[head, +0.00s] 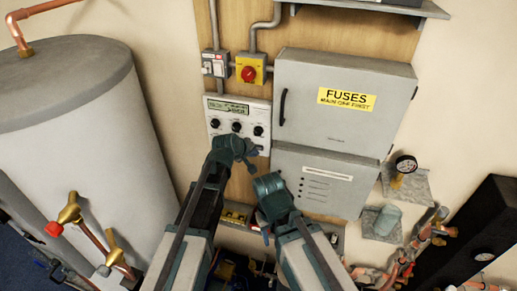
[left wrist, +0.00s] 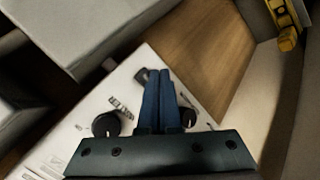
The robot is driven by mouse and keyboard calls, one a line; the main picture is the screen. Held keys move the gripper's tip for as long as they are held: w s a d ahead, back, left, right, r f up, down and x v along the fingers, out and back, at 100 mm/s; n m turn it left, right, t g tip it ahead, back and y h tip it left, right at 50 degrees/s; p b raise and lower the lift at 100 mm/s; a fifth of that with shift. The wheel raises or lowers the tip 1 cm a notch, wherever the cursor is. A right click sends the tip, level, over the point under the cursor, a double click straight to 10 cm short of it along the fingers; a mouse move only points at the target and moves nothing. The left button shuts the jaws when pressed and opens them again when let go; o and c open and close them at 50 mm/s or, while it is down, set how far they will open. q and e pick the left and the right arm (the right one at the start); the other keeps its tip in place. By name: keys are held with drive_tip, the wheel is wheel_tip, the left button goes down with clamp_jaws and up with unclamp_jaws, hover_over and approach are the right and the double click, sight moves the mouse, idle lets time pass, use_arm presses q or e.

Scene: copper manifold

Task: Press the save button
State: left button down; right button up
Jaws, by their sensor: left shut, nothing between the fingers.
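The white control panel (head: 226,103) has a small display (head: 229,108) and a row of black knobs (head: 237,126). I cannot make out a save button; my left gripper hides the lower part of the panel in the head view. My left gripper (head: 244,160) is in front of that lower part. In the left wrist view its blue fingers (left wrist: 161,80) are shut, with nothing between them, over the panel (left wrist: 72,140) between two dark knobs. I cannot tell whether they touch it. My right gripper (head: 268,187) is lower and to the right; its fingers are not clear.
A large grey tank (head: 80,150) fills the left. Pipes and a gauge (head: 405,164) are at right.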

use_arm(q)
drive_tip(key=s, duration=0.1)
drive_tip(key=s+a, duration=0.1)
drive_tip(key=s, duration=0.2)
drive_tip(key=shift+s+a, duration=0.3)
drive_tip(key=shift+s, duration=0.1)
idle(0.5)
drive_tip(key=s+a+f+m+g+y+b, duration=0.2)
drive_tip(key=s+f+m+g+y+b, duration=0.1)
drive_tip(key=s+f, duration=0.6)
drive_tip(key=s+a+f+m+g+y+b, duration=0.2)
drive_tip(key=s+f+m+g+b, duration=0.3)
drive_tip(key=s+f+b, duration=0.5)
drive_tip(key=s+m, duration=0.2)
drive_tip(key=s, duration=0.4)
drive_tip(key=shift+a+f+y, duration=0.25)
drive_tip(key=shift+a+y, duration=0.15)
